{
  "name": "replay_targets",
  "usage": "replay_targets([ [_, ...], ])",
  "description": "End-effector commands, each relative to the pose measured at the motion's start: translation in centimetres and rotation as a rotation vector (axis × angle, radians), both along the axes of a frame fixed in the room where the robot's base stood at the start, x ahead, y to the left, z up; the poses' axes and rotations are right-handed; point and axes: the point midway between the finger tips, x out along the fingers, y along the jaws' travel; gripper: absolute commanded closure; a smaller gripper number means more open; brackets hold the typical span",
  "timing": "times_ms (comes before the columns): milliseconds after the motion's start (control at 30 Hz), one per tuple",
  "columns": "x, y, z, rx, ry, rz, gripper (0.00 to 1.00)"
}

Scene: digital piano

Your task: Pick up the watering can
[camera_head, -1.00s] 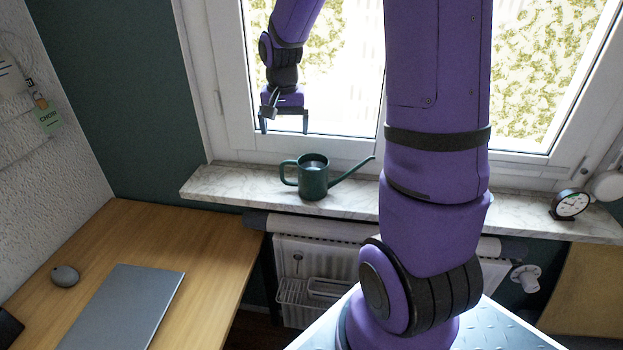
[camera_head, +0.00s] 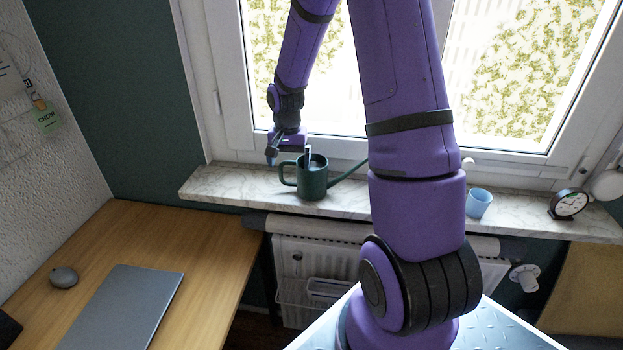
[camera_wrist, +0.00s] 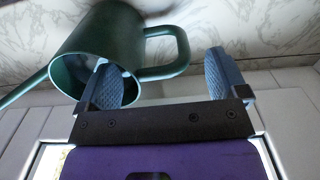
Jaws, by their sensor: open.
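The dark green watering can (camera_head: 313,184) stands upright on the marble windowsill, its handle to the left and its spout to the right, partly hidden behind my arm. It also shows in the wrist view (camera_wrist: 112,42). My gripper (camera_head: 288,160) is open at the top of the can. In the wrist view my gripper (camera_wrist: 163,78) has one blue finger at the can's open mouth, seemingly inside the rim. The other finger is beyond the handle (camera_wrist: 184,52), so the can's wall and handle lie between the fingers. Contact cannot be told.
The marble windowsill (camera_head: 230,188) runs under the window. A light blue cup (camera_head: 479,203) and a black clock (camera_head: 568,204) stand on it to the right. A wooden desk (camera_head: 200,245) holds a grey laptop (camera_head: 122,308) and a small round grey device (camera_head: 64,277).

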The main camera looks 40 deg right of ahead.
Motion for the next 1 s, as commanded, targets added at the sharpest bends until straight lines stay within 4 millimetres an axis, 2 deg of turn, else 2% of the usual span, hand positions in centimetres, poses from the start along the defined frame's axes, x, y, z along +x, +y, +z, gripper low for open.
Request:
replay_targets([
  [100,0.0,0.3,-1.9,0.002,0.003,0.001,0.08],
  [233,0.1,0.2,-3.2,0.001,0.001,0.001,0.08],
  [533,0.1,0.2,-3.7,0.0,0.0,0.001,0.08],
  [567,0.1,0.2,-3.7,0.0,0.0,0.001,0.11],
  [900,0.1,0.2,-3.6,0.0,0.0,0.001,0.87],
  [1000,0.1,0.2,-3.6,0.0,-0.001,0.001,0.87],
])
